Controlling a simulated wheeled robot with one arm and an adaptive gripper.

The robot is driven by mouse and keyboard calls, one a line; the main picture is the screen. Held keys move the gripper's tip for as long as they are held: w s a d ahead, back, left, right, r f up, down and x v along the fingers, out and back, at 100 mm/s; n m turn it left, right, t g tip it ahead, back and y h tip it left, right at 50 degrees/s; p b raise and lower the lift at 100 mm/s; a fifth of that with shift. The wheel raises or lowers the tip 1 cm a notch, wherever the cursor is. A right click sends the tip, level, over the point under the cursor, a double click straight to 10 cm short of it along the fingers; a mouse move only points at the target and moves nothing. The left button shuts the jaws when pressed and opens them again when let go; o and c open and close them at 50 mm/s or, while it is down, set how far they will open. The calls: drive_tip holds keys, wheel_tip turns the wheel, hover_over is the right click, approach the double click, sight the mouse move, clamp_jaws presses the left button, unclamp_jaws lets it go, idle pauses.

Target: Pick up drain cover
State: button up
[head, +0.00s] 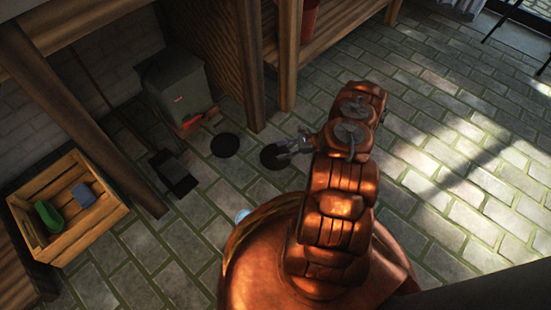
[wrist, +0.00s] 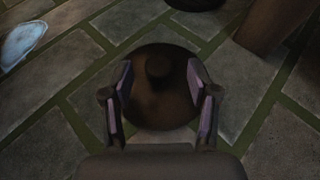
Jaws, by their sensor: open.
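A dark round disc with a knob in its middle, which looks like the drain cover (wrist: 160,102), lies flat on the stone floor. In the wrist view it sits between my gripper's fingers (wrist: 159,68), one finger on each side near its rim. My gripper is open and grips nothing. In the head view my gripper (head: 287,148) is over the right one of two dark discs, this cover (head: 270,160), and hides part of it. I cannot tell whether the fingers touch it.
A second dark disc (head: 225,145) lies to the left. A grey-green bin (head: 178,80), a dark flat slab (head: 174,174) and a wooden crate (head: 108,222) stand further left. A wooden post (head: 249,95) rises behind the discs. A pale bluish object (wrist: 22,42) lies nearby. The floor to the right is clear.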

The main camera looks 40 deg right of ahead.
sight(277, 152)
drive_tip(key=b+x, duration=0.1)
drive_tip(key=x, duration=0.1)
drive_tip(key=shift+a+f, duration=0.2)
drive_tip(key=shift+f, duration=0.05)
drive_tip(key=shift+w+a, duration=0.15)
drive_tip(key=shift+a, duration=0.1)
drive_tip(key=shift+c, duration=0.4)
clamp_jaws()
